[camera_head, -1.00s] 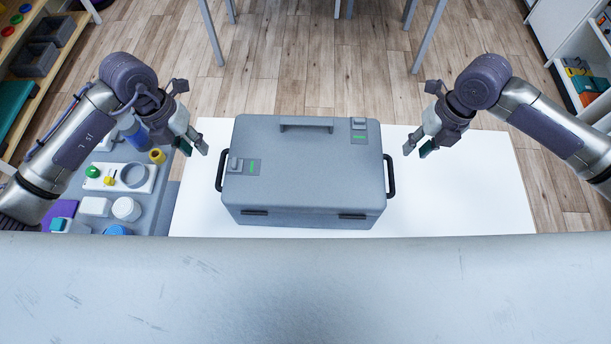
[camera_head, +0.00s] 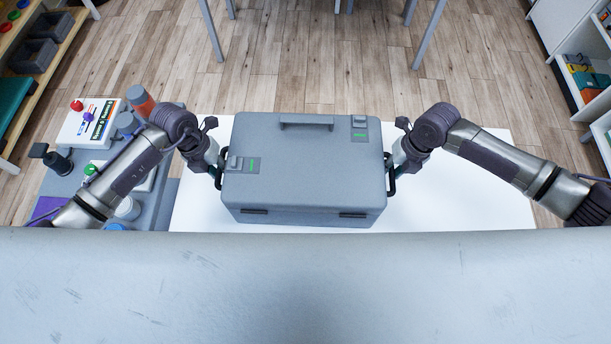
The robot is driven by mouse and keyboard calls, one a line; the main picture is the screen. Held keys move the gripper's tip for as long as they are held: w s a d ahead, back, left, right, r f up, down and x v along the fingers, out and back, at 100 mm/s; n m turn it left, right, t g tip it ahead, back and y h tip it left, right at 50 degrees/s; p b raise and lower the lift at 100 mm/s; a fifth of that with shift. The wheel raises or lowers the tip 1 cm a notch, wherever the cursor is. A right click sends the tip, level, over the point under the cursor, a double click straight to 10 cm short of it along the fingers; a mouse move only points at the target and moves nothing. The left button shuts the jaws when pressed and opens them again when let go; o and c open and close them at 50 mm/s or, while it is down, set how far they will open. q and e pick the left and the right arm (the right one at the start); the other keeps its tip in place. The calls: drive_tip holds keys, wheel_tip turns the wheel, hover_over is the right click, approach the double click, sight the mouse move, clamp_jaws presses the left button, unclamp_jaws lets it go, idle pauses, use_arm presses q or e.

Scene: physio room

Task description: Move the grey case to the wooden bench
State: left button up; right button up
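The grey case (camera_head: 305,180) lies closed on a white tabletop (camera_head: 460,195) in the head view. It has a top handle, two latches with green marks, and a dark handle on each short side. My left gripper (camera_head: 217,172) is at the left side handle (camera_head: 219,177). My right gripper (camera_head: 391,174) is at the right side handle (camera_head: 391,182). The fingers overlap the handles and are partly hidden, so I cannot tell whether they are closed on them. The case rests on the tabletop. I cannot make out a wooden bench.
A grey surface (camera_head: 160,205) left of the case holds a white box (camera_head: 88,125), an orange-topped bottle (camera_head: 138,100) and other small items. Shelves stand at the left and right edges. Wooden floor (camera_head: 300,80) and metal legs lie beyond. A pale grey surface (camera_head: 300,285) fills the foreground.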

use_arm(q)
drive_tip(key=shift+f, duration=0.1)
use_arm(e)
drive_tip(key=shift+f, duration=0.15)
use_arm(q)
drive_tip(key=c, duration=0.5)
use_arm(e)
drive_tip(key=c, duration=0.5)
use_arm(q)
clamp_jaws()
use_arm(e)
clamp_jaws()
